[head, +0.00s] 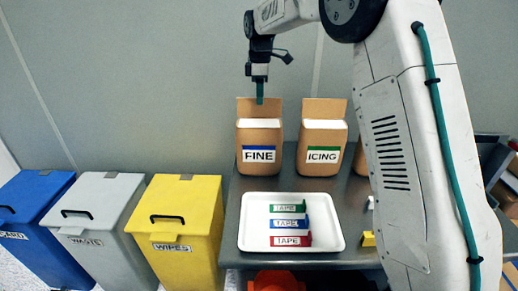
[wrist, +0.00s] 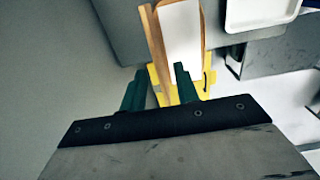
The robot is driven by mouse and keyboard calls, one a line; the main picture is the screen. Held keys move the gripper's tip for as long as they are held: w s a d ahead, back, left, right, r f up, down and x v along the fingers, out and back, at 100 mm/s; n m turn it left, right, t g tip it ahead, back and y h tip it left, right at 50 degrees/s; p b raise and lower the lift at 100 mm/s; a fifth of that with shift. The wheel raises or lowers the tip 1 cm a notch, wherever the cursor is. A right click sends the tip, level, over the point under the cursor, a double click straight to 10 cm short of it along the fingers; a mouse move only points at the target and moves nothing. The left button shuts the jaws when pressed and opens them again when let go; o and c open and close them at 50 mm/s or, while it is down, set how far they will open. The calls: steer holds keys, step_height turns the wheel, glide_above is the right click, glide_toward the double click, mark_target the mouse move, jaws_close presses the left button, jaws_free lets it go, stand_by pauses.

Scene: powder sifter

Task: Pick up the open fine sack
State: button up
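The open fine sack (head: 259,143) is a brown paper sack labelled FINE, upright on the grey table (head: 286,195) at its back left. Its raised back flap and white contents show in the wrist view (wrist: 181,32). My gripper (head: 259,98) points down over the sack's top, in front of or at the raised flap. In the wrist view my gripper's two green fingers (wrist: 158,72) are apart, with the flap's lower end in line between them. Nothing is held. I cannot tell whether the fingers touch the flap.
An icing sack (head: 322,142) stands close right of the fine sack. A white tray (head: 247,225) with green, blue and red tape pieces lies in front. Blue (head: 38,222), grey (head: 95,225) and yellow (head: 175,225) bins stand left. My arm hides part of the right side.

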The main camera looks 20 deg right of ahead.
mark_target(259, 117)
step_height(259, 117, down, 5)
steer(key=shift+a+f, duration=0.1)
jaws_close()
steer(key=shift+w+r, duration=0.1)
steer(key=shift+r, duration=0.15)
stand_by(1.2)
